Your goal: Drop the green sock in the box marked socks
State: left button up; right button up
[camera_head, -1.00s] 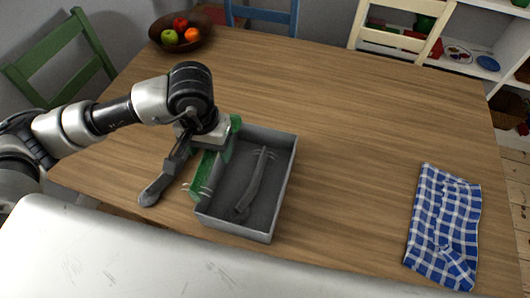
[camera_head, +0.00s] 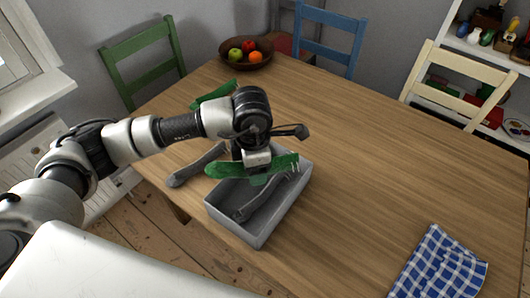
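A grey open box (camera_head: 241,228) stands near the table's front edge. A grey sock (camera_head: 265,198) lies slanting inside it. My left gripper (camera_head: 258,172) is over the box's far left part, pointing down. It is shut on a green sock (camera_head: 226,171), which spreads out to both sides of the gripper above the box. The fingertips are largely hidden by the sock. Another green piece, seemingly a second sock (camera_head: 211,95), lies behind my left arm. I see no lettering on the box. My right gripper is not in view.
A grey sock (camera_head: 197,166) lies on the table (camera_head: 350,150) left of the box. A fruit bowl (camera_head: 262,65) stands at the back. A blue checked cloth (camera_head: 440,268) lies front right. The table's middle is clear. Green, blue and cream chairs surround it.

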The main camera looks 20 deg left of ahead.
pick_arm(q)
jog(key=n, duration=0.3)
jog(key=w+d+n, duration=0.1)
jog(key=shift+r+p, duration=0.3)
jog(key=n, duration=0.3)
jog(key=w+d+n, duration=0.1)
notch_tip(320, 180, down, 6)
jog(key=b, duration=0.4)
jog(key=shift+a+f, duration=0.1)
jog(key=shift+f, duration=0.15)
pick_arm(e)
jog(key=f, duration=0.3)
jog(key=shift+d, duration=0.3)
pick_arm(q)
jog(key=o, duration=0.8)
jog(key=shift+o, duration=0.9)
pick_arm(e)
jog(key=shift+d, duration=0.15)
pick_arm(q)
jog(key=shift+r, duration=0.1)
